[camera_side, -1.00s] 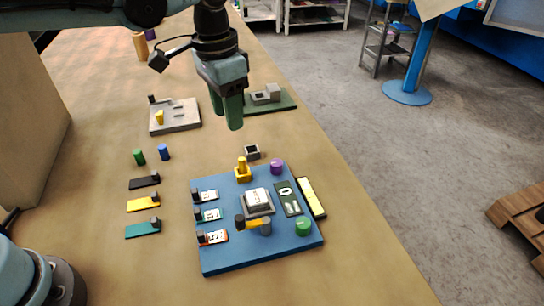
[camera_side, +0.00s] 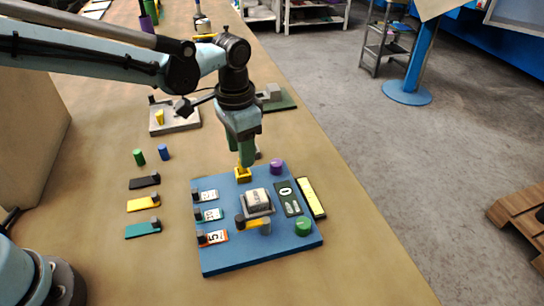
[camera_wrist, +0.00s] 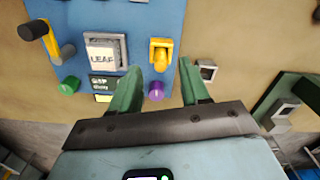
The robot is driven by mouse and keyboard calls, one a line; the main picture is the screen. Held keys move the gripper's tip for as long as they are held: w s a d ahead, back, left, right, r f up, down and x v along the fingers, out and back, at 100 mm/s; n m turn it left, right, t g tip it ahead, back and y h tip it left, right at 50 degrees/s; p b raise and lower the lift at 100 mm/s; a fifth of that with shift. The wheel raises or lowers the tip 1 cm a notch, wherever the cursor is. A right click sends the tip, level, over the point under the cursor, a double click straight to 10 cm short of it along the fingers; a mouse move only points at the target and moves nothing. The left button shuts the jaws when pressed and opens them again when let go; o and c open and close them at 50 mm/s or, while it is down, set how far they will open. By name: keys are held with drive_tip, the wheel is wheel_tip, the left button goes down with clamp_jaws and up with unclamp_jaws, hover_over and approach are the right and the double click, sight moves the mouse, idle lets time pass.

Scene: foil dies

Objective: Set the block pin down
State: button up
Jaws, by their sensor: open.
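The yellow pin (camera_wrist: 160,55) sits in its yellow block (camera_side: 243,176) at the far edge of the blue board (camera_side: 230,258). In the side view my gripper (camera_side: 246,162) is low over that block and its fingers cover most of the pin. In the wrist view my gripper (camera_wrist: 161,76) has its two green fingers spread apart, with nothing between them. The pin shows just beyond the fingertips, roughly centred between them. I cannot tell whether a finger touches the pin.
A purple knob (camera_side: 277,166) stands close right of the pin. The raised grey-framed block (camera_side: 257,201) is nearer the camera. A small dark-edged square socket (camera_wrist: 206,70) lies off the board. A grey plate (camera_side: 185,122) is further back.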

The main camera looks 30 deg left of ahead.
drive_tip(key=shift+f, duration=1.85)
drive_tip(key=shift+c, duration=0.4)
clamp_jaws()
